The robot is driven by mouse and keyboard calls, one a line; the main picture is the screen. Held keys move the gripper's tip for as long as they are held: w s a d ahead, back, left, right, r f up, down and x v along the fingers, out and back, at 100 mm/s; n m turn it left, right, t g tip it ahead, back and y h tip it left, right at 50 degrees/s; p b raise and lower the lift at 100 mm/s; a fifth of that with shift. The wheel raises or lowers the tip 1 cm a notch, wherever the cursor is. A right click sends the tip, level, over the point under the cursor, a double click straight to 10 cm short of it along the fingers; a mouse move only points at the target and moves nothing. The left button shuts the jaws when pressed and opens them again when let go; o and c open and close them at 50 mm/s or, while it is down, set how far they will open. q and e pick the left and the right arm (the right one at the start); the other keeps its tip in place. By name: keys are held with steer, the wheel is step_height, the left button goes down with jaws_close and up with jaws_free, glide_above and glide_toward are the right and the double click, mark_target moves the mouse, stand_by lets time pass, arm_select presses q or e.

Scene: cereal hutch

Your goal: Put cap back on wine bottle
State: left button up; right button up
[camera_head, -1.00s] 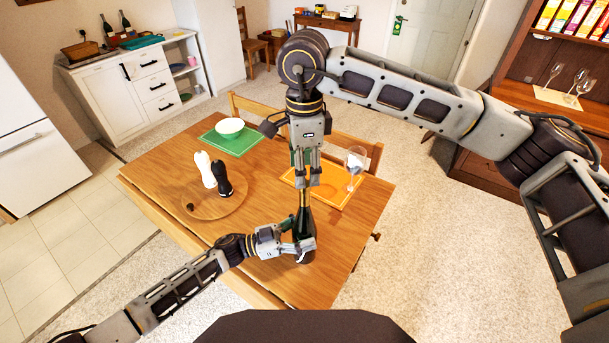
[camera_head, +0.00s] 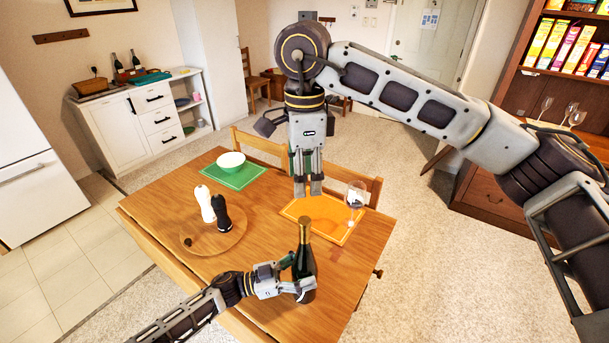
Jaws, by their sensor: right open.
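The dark wine bottle (camera_head: 304,262) stands upright near the table's front edge, with a brownish-gold top on its neck. I cannot tell whether that top is a separate cap or the neck's own foil. My left gripper (camera_head: 303,291) is shut around the bottle's lower body.
White and black shakers (camera_head: 223,213) stand on the board. A white bowl (camera_head: 231,159) sits on a green mat (camera_head: 240,180). The table (camera_head: 270,235) is clear between board and bottle.

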arm_select(q)
steer(key=o, duration=0.5)
steer(key=shift+a, duration=0.15)
steer(key=v, duration=1.1)
steer(key=shift+a, duration=0.35)
steer(key=shift+s+a, duration=0.1)
steer(key=shift+a, duration=0.05)
